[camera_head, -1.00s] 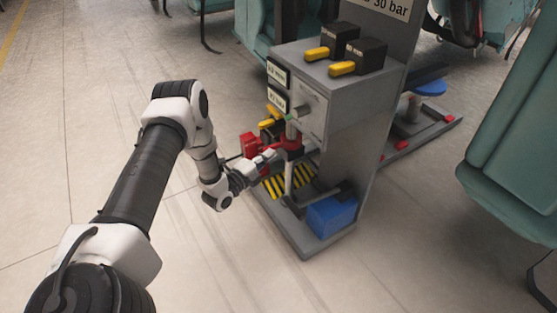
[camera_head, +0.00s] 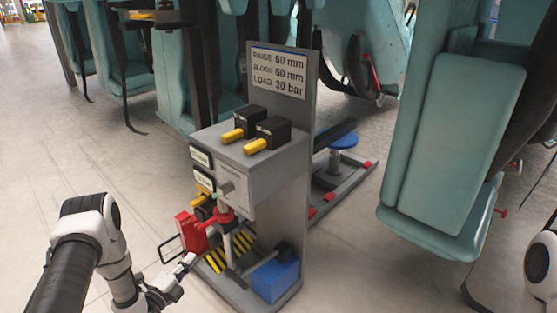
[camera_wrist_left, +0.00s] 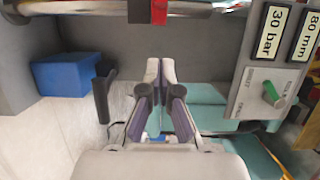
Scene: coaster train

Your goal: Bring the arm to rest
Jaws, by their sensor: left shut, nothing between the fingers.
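My left arm comes in at the lower left of the head view. Its gripper (camera_head: 172,288) is near the lower front of a grey equipment stand (camera_head: 278,195), left of the red part on it. In the left wrist view the two fingers (camera_wrist_left: 160,75) are shut with their tips together and hold nothing. The stand's grey wall, a blue block (camera_wrist_left: 66,74) and a black handle (camera_wrist_left: 104,90) lie beyond the fingers. My right arm shows only as a white piece at the right edge of the head view; its gripper is out of view.
The stand carries a sign (camera_head: 278,72), black blocks with yellow handles (camera_head: 257,146), a red part (camera_head: 190,232) and a blue block (camera_head: 275,280). Teal seats (camera_head: 460,140) stand behind and at right. A blue-topped jack (camera_head: 343,141) is behind the stand. Floor at left is clear.

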